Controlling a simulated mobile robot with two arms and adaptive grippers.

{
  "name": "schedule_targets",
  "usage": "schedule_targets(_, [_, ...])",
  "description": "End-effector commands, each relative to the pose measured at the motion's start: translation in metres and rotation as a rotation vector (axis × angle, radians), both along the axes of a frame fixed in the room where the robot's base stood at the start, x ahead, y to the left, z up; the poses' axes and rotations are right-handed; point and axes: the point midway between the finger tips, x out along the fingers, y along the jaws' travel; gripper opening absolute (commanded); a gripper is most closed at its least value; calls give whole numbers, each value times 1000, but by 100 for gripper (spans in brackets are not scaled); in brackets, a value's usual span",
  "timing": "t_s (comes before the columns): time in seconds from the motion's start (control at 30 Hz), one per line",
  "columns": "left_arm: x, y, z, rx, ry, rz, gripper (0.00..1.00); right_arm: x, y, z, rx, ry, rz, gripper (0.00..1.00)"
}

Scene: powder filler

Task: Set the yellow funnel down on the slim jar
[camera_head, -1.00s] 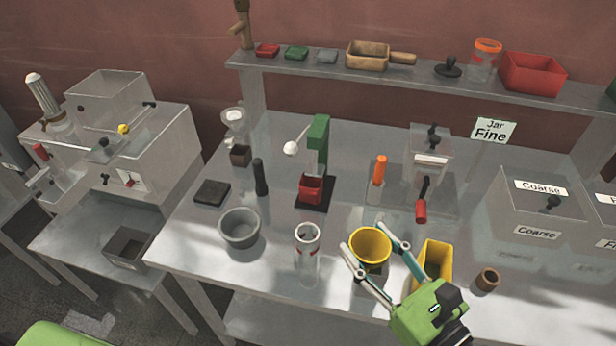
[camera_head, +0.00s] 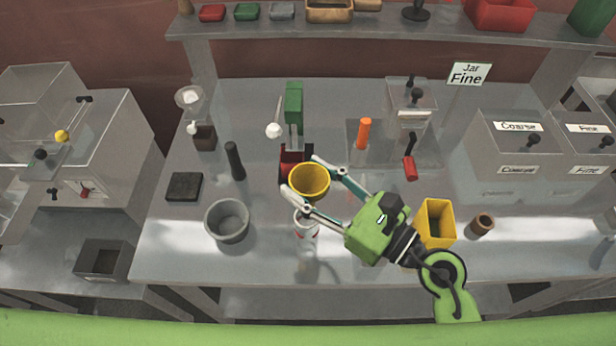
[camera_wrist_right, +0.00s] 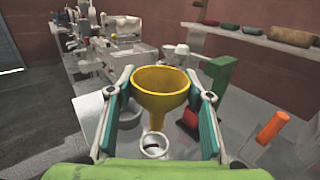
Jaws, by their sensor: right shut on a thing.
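My right gripper (camera_head: 313,184) is shut on the yellow funnel (camera_head: 309,182), with one finger on each side of its cone. The funnel is upright and held above the table. The slim jar (camera_head: 306,232) is clear glass with a white rim and stands near the table's front edge. In the head view the gripper's near finger crosses over the jar's top. In the right wrist view the funnel (camera_wrist_right: 161,92) has its spout just above the jar's round mouth (camera_wrist_right: 155,146). I cannot tell whether they touch. My left gripper is not in view.
A grey bowl (camera_head: 227,222) stands left of the jar. A red cup on a dark stand (camera_head: 291,165) is behind it, beside a green block (camera_head: 294,102). A yellow square container (camera_head: 436,223) and a small brown cup (camera_head: 481,226) stand to the right.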

Motion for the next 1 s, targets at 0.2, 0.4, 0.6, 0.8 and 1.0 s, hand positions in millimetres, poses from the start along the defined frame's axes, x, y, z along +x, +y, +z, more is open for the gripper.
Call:
schedule_targets(0.2, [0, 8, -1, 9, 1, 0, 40, 0, 0, -4, -2, 1, 0, 26])
schedule_targets(0.4, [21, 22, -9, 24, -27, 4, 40, 0, 0, -14, -2, 1, 0, 26])
schedule_targets(0.6, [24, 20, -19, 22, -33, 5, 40, 0, 0, -26, -1, 1, 0, 26])
schedule_targets(0.8, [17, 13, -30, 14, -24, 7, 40, 0, 0, -39, -2, 1, 1, 26])
schedule_targets(1.0, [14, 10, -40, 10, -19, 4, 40, 0, 0, -51, -1, 1, 0, 26])
